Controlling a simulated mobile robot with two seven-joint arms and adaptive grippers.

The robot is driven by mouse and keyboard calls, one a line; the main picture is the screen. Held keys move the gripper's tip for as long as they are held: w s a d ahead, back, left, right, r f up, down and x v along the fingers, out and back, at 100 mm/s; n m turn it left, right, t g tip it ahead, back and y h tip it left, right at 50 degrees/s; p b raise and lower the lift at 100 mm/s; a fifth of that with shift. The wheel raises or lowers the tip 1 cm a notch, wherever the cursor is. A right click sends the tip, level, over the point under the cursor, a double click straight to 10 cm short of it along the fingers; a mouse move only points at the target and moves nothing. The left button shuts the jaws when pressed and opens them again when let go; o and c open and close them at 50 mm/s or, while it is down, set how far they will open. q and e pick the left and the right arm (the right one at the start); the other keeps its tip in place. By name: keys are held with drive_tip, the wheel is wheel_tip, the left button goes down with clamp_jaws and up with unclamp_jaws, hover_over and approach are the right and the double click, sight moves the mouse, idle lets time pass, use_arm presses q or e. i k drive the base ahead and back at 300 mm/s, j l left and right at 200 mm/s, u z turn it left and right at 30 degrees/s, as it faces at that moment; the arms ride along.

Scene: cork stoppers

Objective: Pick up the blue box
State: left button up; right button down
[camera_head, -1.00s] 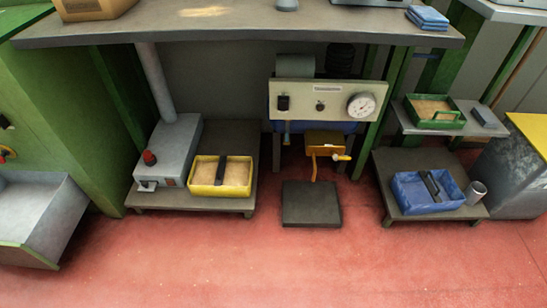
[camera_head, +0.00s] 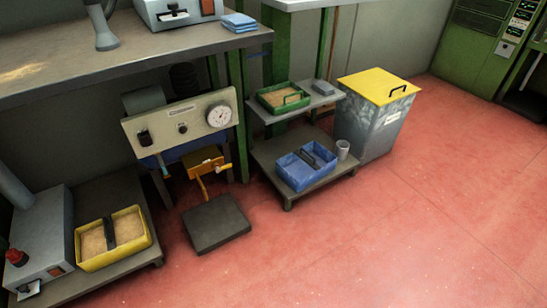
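The blue box (camera_head: 297,177) is an open tray with a dark handle across its middle. It sits on the lower shelf (camera_head: 290,194) of a small grey stand, right of the picture's centre. A small grey cup (camera_head: 343,149) stands just right of it. The box looks empty, though its inside is only partly visible. Neither of my grippers is in view.
A green box (camera_head: 284,98) sits on the shelf above the blue box. A yellow-lidded grey bin (camera_head: 376,122) stands to the right. A yellow box (camera_head: 113,240) and a dark floor plate (camera_head: 216,222) are to the left. The red floor (camera_head: 380,235) in front is clear.

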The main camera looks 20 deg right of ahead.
sight(305, 165)
drive_tip(key=i+l+z, duration=0.15)
drive_tip(key=z, duration=0.25)
drive_tip(key=i+z, duration=0.8)
drive_tip(key=i+j, duration=0.15)
drive_tip(key=i, duration=0.15)
drive_tip(key=i+j, duration=0.1)
drive_tip(key=i, duration=0.15)
